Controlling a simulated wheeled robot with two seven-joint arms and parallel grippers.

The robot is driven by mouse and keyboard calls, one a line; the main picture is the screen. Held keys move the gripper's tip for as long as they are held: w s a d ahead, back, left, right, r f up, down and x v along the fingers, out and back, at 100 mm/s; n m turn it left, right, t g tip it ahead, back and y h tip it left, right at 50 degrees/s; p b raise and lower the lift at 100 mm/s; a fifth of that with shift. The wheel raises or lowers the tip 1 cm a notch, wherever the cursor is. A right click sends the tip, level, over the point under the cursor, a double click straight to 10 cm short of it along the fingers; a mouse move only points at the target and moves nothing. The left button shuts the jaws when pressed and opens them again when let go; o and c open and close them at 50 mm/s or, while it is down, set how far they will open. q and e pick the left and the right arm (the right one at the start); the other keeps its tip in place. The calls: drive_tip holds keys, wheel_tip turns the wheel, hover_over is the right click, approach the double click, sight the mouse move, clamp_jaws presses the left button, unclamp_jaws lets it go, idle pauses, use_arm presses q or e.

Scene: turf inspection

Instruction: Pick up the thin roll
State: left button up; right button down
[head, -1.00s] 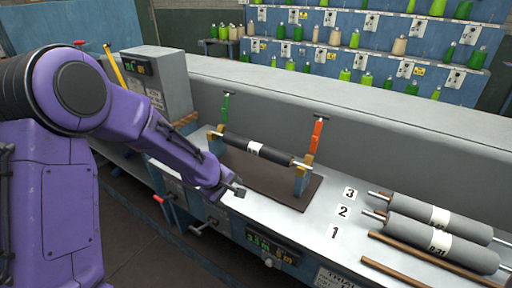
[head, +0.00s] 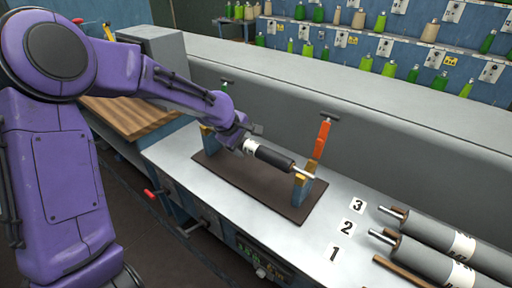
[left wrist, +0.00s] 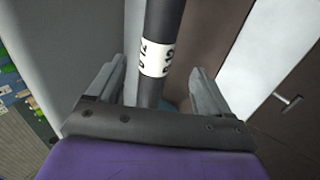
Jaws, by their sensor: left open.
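The thin roll (head: 273,157) is dark with a white printed label and lies across a stand on a brown board (head: 232,188). Its right end rests at a blue and yellow post (head: 302,188). My left gripper (head: 240,140) is at the roll near its label, and my arm and gripper hide the roll's left part. In the left wrist view the thin roll (left wrist: 164,18) runs between the two open fingers (left wrist: 158,68), with gaps showing beside it. The fingers are not closed on it. My right gripper is not in view.
Thick grey rolls (head: 438,238) lie at the lower right beside number cards 1, 2 and 3 (head: 357,205). An orange clamp lever (head: 321,140) stands up by the right post. A long grey housing (head: 310,98) runs behind the bench. Spools line the back wall.

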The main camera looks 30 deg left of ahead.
sight(252, 145)
use_arm(q)
drive_tip(key=x, duration=0.3)
drive_tip(key=p+x, duration=0.1)
drive_tip(key=x, duration=0.2)
drive_tip(key=shift+w+a, duration=0.2)
drive_tip(key=shift+w, duration=0.1)
drive_tip(key=shift+s+r, duration=0.1)
drive_tip(key=c, duration=1.2)
clamp_jaws()
drive_tip(key=shift+r, duration=0.1)
